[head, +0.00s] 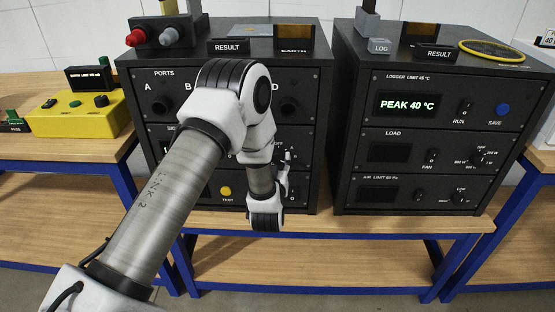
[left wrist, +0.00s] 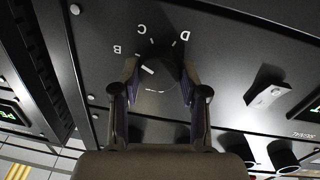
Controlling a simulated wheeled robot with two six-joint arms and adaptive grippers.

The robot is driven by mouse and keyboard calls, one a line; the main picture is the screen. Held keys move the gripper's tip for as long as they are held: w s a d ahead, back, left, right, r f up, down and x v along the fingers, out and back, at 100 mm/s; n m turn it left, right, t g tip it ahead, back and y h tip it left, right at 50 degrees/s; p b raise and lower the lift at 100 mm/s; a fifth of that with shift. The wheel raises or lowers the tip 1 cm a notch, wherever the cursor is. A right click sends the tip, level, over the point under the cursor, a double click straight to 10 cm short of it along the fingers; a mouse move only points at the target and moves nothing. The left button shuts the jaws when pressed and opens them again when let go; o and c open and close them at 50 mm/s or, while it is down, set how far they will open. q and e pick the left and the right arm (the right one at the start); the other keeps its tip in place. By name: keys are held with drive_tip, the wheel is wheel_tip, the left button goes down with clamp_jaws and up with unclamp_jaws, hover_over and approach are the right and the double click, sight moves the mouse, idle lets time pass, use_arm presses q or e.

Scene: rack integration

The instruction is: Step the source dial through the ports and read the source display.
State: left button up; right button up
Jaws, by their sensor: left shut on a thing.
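The source dial (left wrist: 168,72) is a dark round knob on a black panel in the left wrist view, with the letters B, C and D around it. Its white mark seems to lie on the B side, but I cannot tell its exact setting. My left gripper (left wrist: 160,92) is shut on the dial, a finger on each side. In the head view my left arm hides the dial and most of its rack front (head: 322,100). A green-lit display (left wrist: 315,108) is cut off at the right edge of the left wrist view and unreadable. My right gripper is not in view.
A light toggle switch (left wrist: 268,96) sits beside the dial. The neighbouring logger rack (head: 360,150) stands to the right, its screen (head: 411,104) reading "PEAK 40 °C". A yellow box (head: 78,114) stands on the left bench. Clear bench edge (head: 350,222) runs below the racks.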

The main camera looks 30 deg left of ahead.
use_arm(q)
drive_tip(key=shift+w+r+m+g+p, duration=0.1)
drive_tip(key=shift+m+g+p, duration=0.2)
drive_tip(key=shift+m+p, duration=1.85)
drive_tip(key=shift+m+b, duration=1)
drive_tip(key=shift+m, duration=0.25)
drive_tip(key=o, duration=1.1)
drive_tip(key=shift+o, duration=0.2)
drive_tip(key=f+v, duration=0.1)
drive_tip(key=v, duration=1.1)
drive_tip(key=shift+r, duration=0.35)
